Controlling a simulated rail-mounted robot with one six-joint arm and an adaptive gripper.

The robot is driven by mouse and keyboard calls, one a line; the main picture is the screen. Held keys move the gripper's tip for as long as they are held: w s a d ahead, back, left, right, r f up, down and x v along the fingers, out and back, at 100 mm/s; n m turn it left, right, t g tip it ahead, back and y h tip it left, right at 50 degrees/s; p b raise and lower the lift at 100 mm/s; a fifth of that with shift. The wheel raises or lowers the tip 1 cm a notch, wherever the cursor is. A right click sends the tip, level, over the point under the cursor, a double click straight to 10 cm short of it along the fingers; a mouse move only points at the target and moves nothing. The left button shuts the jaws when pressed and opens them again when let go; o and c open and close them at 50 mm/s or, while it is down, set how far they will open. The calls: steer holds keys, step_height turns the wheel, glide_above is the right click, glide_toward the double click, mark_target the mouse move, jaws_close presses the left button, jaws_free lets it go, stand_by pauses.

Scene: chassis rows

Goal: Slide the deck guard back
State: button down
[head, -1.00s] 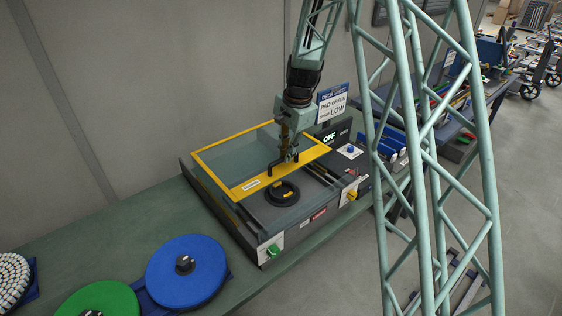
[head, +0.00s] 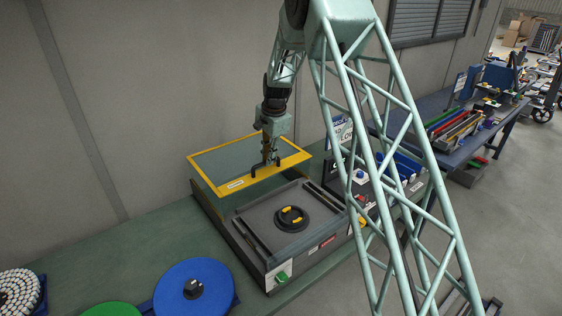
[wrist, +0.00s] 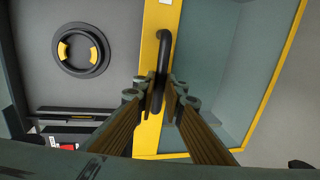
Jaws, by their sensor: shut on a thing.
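The deck guard (head: 236,184) is a clear box-like cover with a yellow frame, at the back of the grey machine. Its black handle stands on the front yellow bar. My gripper (head: 265,168) is above that bar and shut on the handle; the wrist view shows the handle (wrist: 163,60) between my two fingers. The grey deck (head: 262,222) in front of the guard is uncovered. A black round pad holder (head: 292,219) with yellow grips sits on it and also shows in the wrist view (wrist: 82,50).
A green switch (head: 281,277) is on the machine's front. A blue disc (head: 193,287) and a green disc (head: 112,310) lie on the bench at the left. A sign (head: 342,131) stands behind the machine, partly hidden by my arm. The wall is close behind the guard.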

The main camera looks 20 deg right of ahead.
steer(key=shift+w+a, duration=0.2)
steer(key=shift+w, duration=0.35)
steer(key=c, duration=2.7)
jaws_free()
steer(key=shift+r, duration=0.1)
steer(key=r, duration=0.4)
steer(key=s+r, duration=0.1)
steer(key=r, duration=0.2)
steer(key=s+d+r, duration=0.1)
steer(key=r, duration=0.3)
steer(key=shift+s+r, duration=0.15)
steer(key=shift+r, duration=0.15)
